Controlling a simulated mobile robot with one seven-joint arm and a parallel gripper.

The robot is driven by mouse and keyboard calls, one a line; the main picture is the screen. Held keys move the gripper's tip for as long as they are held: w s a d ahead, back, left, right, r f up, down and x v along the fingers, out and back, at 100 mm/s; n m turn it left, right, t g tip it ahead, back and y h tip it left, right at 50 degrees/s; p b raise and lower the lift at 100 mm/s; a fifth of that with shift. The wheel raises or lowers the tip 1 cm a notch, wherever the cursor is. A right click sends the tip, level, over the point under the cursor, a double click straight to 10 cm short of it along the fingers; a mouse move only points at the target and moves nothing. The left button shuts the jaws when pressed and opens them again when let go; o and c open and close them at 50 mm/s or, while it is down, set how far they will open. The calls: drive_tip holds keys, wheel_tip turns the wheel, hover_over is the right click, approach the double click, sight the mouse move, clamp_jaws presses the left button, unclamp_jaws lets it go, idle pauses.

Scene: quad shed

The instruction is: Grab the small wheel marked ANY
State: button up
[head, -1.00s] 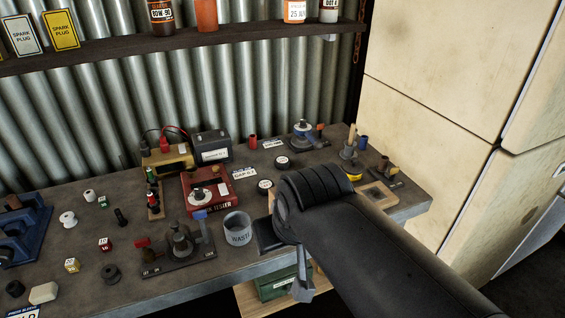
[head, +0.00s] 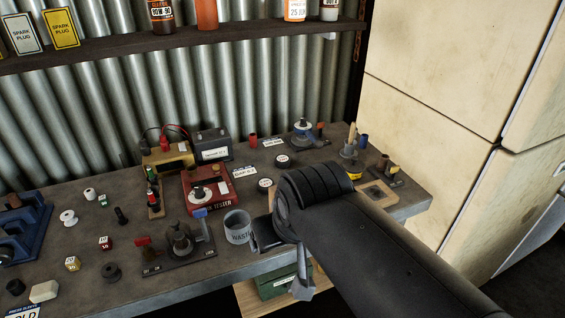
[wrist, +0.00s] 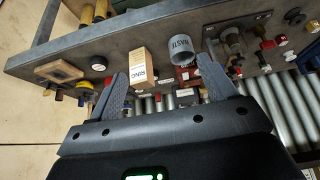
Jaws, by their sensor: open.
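I cannot read the word ANY on anything. Two small black round pieces with white labelled tops, one (head: 283,160) behind the other (head: 265,186), lie on the bench behind my arm; their lettering is too small to read. A black disc with a pale top (wrist: 98,67) shows beside the left finger in the wrist view. My gripper (wrist: 164,82) is open and empty, its two grey fingers spread wide over the bench. In the head view my arm hides most of it, with a grey finger (head: 302,288) showing at the bench's front edge.
A grey WASTE cup (head: 238,227) stands left of my arm, and a box marked RING (wrist: 139,68) stands between the fingers in the wrist view. The red tester (head: 207,190), a black stand (head: 180,248) and a wooden tray (head: 377,193) are nearby. The bench's left front is sparser.

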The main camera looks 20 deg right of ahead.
drive_tip(key=w+d+r+m+g, duration=0.15)
drive_tip(key=w+r, duration=0.35)
drive_tip(key=w, duration=0.6)
drive_tip(key=m+g+h, duration=0.1)
drive_tip(key=m+g, duration=0.2)
drive_tip(key=m, duration=0.4)
hover_over(282, 158)
drive_tip(key=s, duration=0.1)
wheel_tip(282, 158, down, 18)
drive_tip(key=shift+s+a+r, duration=0.15)
drive_tip(key=shift+w+f, duration=0.2)
drive_tip(key=shift+f, duration=0.65)
drive_tip(key=shift+w+f, duration=0.15)
drive_tip(key=shift+f, duration=0.75)
drive_tip(key=shift+w+f, duration=0.2)
drive_tip(key=shift+f, duration=0.65)
drive_tip(key=shift+c, duration=0.6)
